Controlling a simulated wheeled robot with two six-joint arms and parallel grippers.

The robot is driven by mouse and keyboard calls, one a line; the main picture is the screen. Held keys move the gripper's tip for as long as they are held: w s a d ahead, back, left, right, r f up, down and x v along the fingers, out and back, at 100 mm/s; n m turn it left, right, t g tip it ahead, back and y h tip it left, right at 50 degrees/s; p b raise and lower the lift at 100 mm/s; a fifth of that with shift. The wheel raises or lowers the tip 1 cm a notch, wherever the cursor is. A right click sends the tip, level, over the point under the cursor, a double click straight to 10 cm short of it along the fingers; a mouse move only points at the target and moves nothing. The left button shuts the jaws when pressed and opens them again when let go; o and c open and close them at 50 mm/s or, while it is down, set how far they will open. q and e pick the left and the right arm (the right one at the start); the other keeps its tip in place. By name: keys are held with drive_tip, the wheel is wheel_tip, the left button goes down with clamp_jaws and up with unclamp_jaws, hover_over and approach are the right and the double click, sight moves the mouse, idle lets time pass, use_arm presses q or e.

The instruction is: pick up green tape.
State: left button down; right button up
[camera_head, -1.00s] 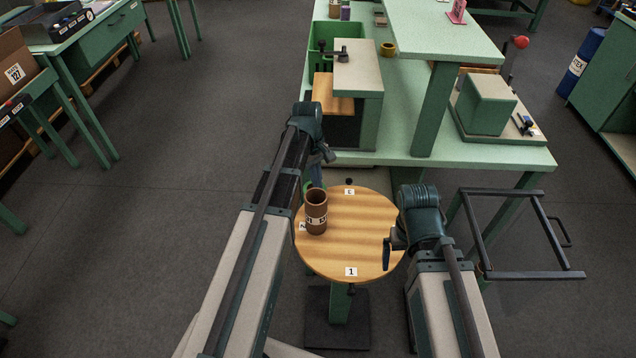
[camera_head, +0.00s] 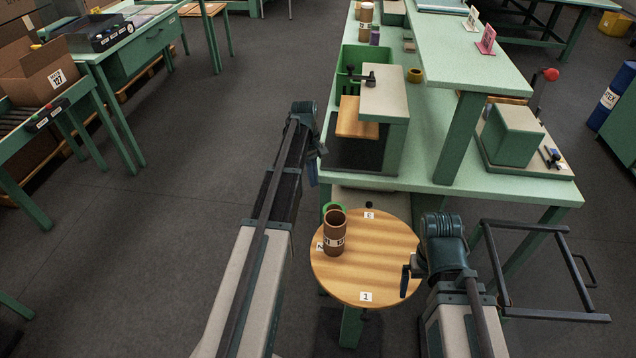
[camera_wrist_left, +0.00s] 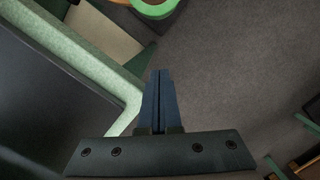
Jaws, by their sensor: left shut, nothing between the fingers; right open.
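The green tape (camera_head: 334,208) is a bright green ring at the far left edge of the round wooden table (camera_head: 385,262). A brown tube (camera_head: 335,240) stands upright in front of it and hides part of it. The tape also shows at the top edge of the left wrist view (camera_wrist_left: 155,9), cut off by the frame. My left gripper (camera_head: 312,174) is shut and empty, up and left of the tape and apart from it. Its closed blue fingers show in the left wrist view (camera_wrist_left: 158,75). My right gripper (camera_head: 405,282) is open by the table's right edge.
A green workbench (camera_head: 450,185) with a grey-topped block (camera_head: 385,92) stands behind the round table. A dark metal frame (camera_head: 545,268) is at the right. A cardboard box (camera_head: 40,85) stands far left. Open floor lies left of my left arm.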

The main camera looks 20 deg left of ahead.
use_arm(q)
drive_tip(key=c, duration=1.2)
unclamp_jaws()
drive_tip(key=shift+r, duration=0.1)
drive_tip(key=shift+o, duration=1.3)
drive_tip(key=shift+r+p, duration=0.25)
drive_tip(key=shift+p, duration=0.15)
drive_tip(key=o, duration=0.9)
wheel_tip(320, 180, up, 2)
drive_tip(key=shift+r+p, duration=0.25)
drive_tip(key=shift+p, duration=0.95)
drive_tip(key=shift+o, duration=0.2)
drive_tip(key=shift+d+r+p, duration=0.15)
drive_tip(key=shift+r+p, duration=0.35)
drive_tip(key=shift+p, duration=0.05)
drive_tip(key=shift+d+r+p, duration=0.15)
drive_tip(key=shift+r+p, duration=0.35)
